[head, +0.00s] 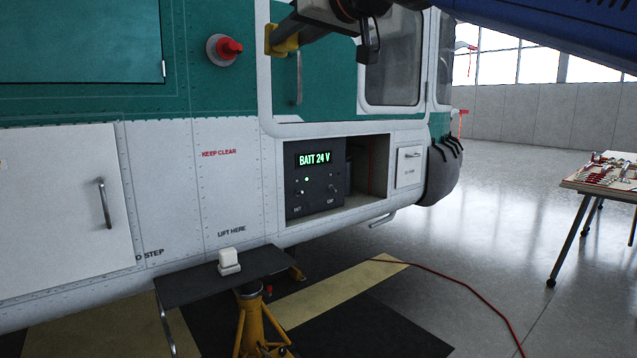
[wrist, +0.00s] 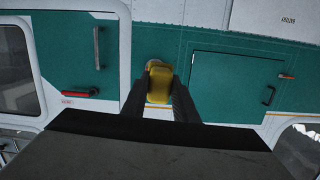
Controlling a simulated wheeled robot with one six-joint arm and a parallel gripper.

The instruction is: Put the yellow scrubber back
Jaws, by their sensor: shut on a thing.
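The yellow scrubber (wrist: 159,84) is held between the two dark fingers of my gripper (wrist: 160,70) in the wrist view. In the head view my gripper (head: 287,36) is at the top, in front of the helicopter's green side, with the yellow scrubber (head: 272,42) at its end. The fingers hide part of the scrubber. I cannot tell how far the scrubber is from the green panel behind it. No place marked for the scrubber can be made out.
A dark stand (head: 200,286) with a white block (head: 229,258) on it is low beside the helicopter. An open bay (head: 366,172) holds a battery panel (head: 316,184). A red plug (head: 229,47) sticks out of the hull.

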